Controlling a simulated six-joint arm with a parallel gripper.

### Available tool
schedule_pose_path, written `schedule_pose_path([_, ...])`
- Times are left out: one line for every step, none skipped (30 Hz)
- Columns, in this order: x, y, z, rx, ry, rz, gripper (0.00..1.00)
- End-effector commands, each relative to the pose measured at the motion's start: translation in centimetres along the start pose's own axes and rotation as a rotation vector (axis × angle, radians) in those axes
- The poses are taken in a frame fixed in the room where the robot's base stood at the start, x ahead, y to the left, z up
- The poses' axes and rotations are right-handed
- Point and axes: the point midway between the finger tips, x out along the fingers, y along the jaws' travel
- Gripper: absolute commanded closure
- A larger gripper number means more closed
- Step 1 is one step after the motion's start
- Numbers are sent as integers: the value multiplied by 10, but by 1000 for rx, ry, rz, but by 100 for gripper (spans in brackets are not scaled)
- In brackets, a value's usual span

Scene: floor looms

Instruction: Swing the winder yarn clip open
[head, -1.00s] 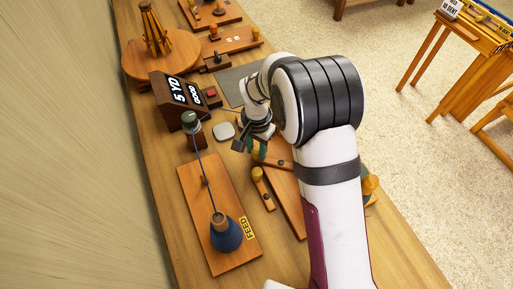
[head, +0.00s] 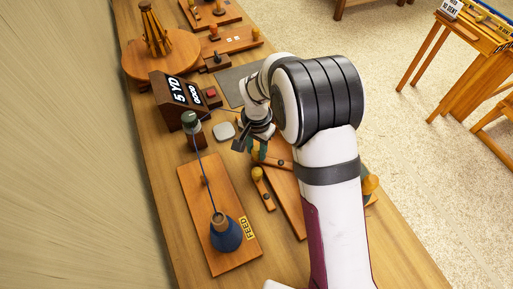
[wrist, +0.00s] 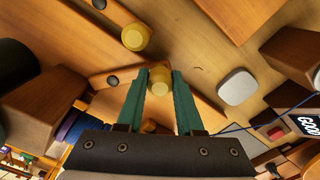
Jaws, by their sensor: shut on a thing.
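My gripper (wrist: 158,85) points down at the bench with its two teal fingers closed on a yellow knob (wrist: 159,82), one finger on each side. The knob sits on a short wooden bar (wrist: 130,76) with a dark pivot at its other end; this looks like the winder yarn clip. In the head view my gripper (head: 258,150) is partly covered by my arm, and the held knob is hidden there. I cannot tell how far the bar is turned. A second bar with a yellow knob (head: 257,173) lies beside it, untouched; its knob also shows in the wrist view (wrist: 135,37).
A blue yarn cone (head: 225,235) stands on the FEED board, with yarn running to a green-topped post (head: 190,120). A display box (head: 178,100) and a pale pad (head: 224,131) are left of my gripper. The bench's front left is bare.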

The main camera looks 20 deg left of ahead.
Motion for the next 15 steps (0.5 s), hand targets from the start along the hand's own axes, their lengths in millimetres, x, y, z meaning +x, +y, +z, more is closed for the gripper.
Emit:
schedule_pose_path([-1,0,0,1,0,0,100])
schedule_pose_path([-1,0,0,1,0,0,100])
schedule_pose_path([-1,0,0,2,0,0,100])
schedule_pose_path([-1,0,0,2,0,0,100])
schedule_pose_path([-1,0,0,3,0,0,100])
schedule_pose_path([-1,0,-1,6,0,0,100])
schedule_pose_path([-1,0,-1,10,0,0,100])
schedule_pose_path([-1,0,-1,16,0,0,100])
schedule_pose_path([-1,0,-2,26,0,0,100])
schedule_pose_path([-1,-1,-3,34,1,-1,100])
schedule_pose_path([-1,-1,-4,45,1,-1,100])
schedule_pose_path([-1,-1,-5,63,1,-1,100])
schedule_pose_path([0,-1,-6,78,0,0,100])
schedule_pose_path([0,-2,-7,96,0,0,100])
schedule_pose_path([0,-2,-9,122,0,0,100])
